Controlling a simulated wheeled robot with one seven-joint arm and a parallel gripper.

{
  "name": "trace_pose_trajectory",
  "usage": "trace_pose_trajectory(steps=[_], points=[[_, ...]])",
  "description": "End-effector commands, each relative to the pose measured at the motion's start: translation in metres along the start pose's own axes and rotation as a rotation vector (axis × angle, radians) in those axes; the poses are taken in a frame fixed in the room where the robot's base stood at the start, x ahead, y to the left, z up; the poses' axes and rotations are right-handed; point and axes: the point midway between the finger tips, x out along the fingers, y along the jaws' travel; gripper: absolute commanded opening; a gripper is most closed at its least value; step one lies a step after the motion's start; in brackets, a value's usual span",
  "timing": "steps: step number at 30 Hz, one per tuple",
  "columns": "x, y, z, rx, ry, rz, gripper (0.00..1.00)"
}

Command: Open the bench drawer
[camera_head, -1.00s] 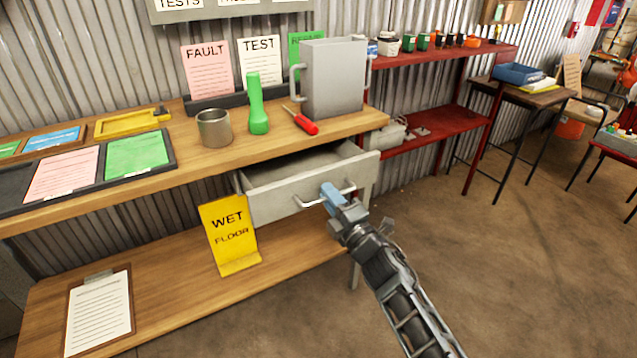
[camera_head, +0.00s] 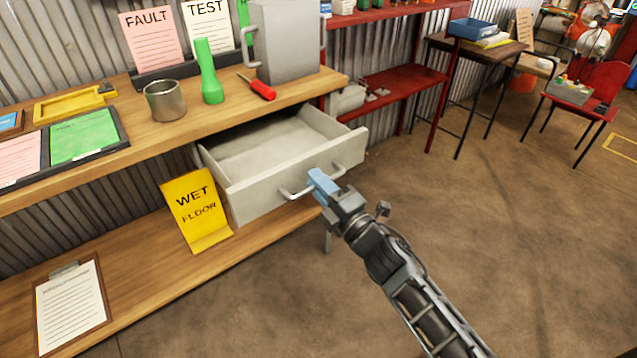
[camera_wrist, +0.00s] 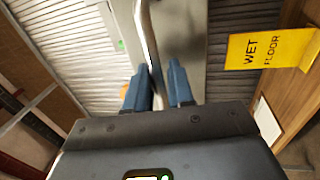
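The bench drawer (camera_head: 290,190) is pulled well out from under the wooden bench, and its pale inside shows empty where visible. Its bar handle (camera_head: 296,193) runs across the grey front. My gripper (camera_head: 322,184) is at the handle's middle, its blue fingers around the bar. In the wrist view, the handle (camera_wrist: 147,35) passes between the two fingers (camera_wrist: 158,85), with the drawer front (camera_wrist: 185,35) beyond.
A yellow wet floor sign (camera_head: 196,208) stands on the lower shelf, left of the drawer. A metal cup (camera_head: 165,101), green torch (camera_head: 208,72), red screwdriver (camera_head: 261,89) and grey container (camera_head: 290,40) stand or lie on the bench top. The floor (camera_head: 480,230) at right is clear.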

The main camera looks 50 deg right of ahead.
Motion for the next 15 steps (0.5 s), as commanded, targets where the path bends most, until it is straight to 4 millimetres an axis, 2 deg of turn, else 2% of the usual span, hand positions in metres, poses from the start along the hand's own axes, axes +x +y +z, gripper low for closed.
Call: trace_pose_trajectory(steps=[10, 15], points=[[-0.002, 0.000, 0.000, 0.000, 0.000, 0.000, 0.29], [-0.023, -0.002, 0.001, -0.001, -0.001, -0.002, 0.29]])
